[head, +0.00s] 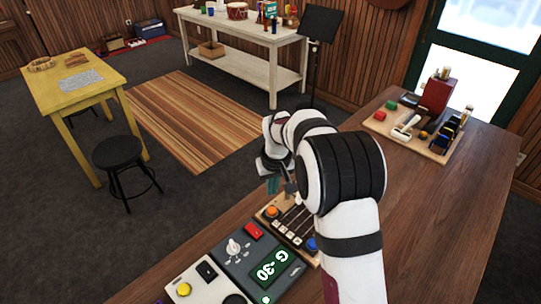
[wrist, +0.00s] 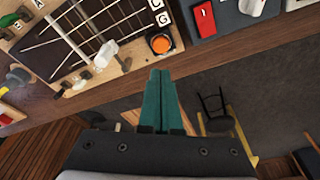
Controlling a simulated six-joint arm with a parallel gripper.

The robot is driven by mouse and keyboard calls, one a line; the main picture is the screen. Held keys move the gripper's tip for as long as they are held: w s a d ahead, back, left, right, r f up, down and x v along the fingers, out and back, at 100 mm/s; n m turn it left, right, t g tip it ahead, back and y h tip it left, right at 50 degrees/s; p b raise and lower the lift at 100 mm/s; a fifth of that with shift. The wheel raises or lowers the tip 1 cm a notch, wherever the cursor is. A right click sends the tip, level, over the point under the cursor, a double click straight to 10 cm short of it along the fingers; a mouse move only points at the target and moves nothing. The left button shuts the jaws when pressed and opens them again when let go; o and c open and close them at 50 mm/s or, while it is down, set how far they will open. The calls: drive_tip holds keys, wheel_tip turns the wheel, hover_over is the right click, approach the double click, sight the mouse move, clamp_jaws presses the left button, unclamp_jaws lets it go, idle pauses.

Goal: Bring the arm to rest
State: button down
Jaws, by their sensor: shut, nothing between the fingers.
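My arm reaches out over the wooden workbench (head: 440,200) in the head view. My gripper (head: 272,186) is partly hidden by the arm there, with its teal fingers pointing down near the bench's left edge. In the wrist view my gripper (wrist: 161,75) shows two teal fingers pressed together with nothing between them. The fingertips show close to an orange button (wrist: 160,43) on a wooden string board (wrist: 128,66). I cannot tell how high above the board they are. The board also shows in the head view, partly behind my arm.
A grey tuner box with a green "G -30" display (head: 272,268) sits beside the string board. A tool board (head: 435,152) with a red block stands at the bench's far end. A yellow table (head: 85,92), a black stool (head: 117,152) and a white table (head: 245,30) stand beyond.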

drive_tip(key=s+d+r+m, duration=0.35)
drive_tip(key=s+r, duration=0.55)
drive_tip(key=s, duration=0.3)
drive_tip(key=s+d+r+m+g+y, duration=0.1)
drive_tip(key=s+m, duration=0.4)
drive_tip(key=s, duration=1.9)
drive_tip(key=shift+s+d+g, duration=0.4)
drive_tip(key=shift+d+g, duration=0.05)
drive_tip(key=shift+g, duration=0.25)
